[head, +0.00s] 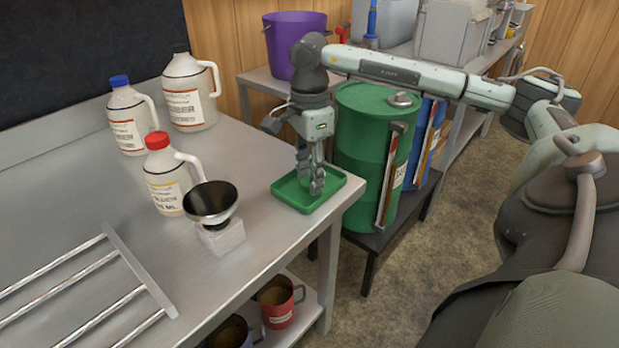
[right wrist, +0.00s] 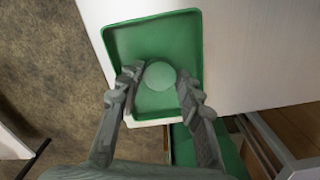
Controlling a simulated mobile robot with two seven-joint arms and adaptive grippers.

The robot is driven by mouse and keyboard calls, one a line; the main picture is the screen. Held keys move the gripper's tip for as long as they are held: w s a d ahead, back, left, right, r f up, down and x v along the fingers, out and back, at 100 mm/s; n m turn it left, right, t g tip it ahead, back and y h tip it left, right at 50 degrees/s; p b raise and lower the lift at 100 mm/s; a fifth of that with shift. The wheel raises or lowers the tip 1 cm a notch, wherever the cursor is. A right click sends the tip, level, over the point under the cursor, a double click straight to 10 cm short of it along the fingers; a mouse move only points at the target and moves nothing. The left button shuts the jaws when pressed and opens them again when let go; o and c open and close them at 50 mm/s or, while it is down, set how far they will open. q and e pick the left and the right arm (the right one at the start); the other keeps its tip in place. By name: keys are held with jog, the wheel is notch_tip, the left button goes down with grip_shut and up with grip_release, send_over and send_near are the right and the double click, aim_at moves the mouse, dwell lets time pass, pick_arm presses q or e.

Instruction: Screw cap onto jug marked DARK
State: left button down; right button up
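A pale green round cap (right wrist: 160,75) lies over the small green tray (head: 330,191) at the table's front right corner; the tray also fills the middle of the right wrist view (right wrist: 192,45). My right gripper (head: 310,182) points down into the tray. In the right wrist view its fingertips (right wrist: 160,82) are on either side of the cap, very close to its edges; whether they grip it I cannot tell. The rear jug (head: 189,98) shows no coloured cap. A blue-capped jug (head: 128,118) and a red-capped jug (head: 167,178) stand nearer. I cannot read DARK on any label. My left gripper is out of view.
A dark round funnel-like bowl on a pale block (head: 211,205) stands between the red-capped jug and the tray. A metal rack (head: 90,285) lies front left. Green (head: 362,140) and blue (head: 425,140) drums stand behind the tray. Mugs (head: 279,301) sit on the lower shelf.

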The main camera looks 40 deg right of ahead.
aim_at(304, 182)
jog(key=shift+c, duration=0.8)
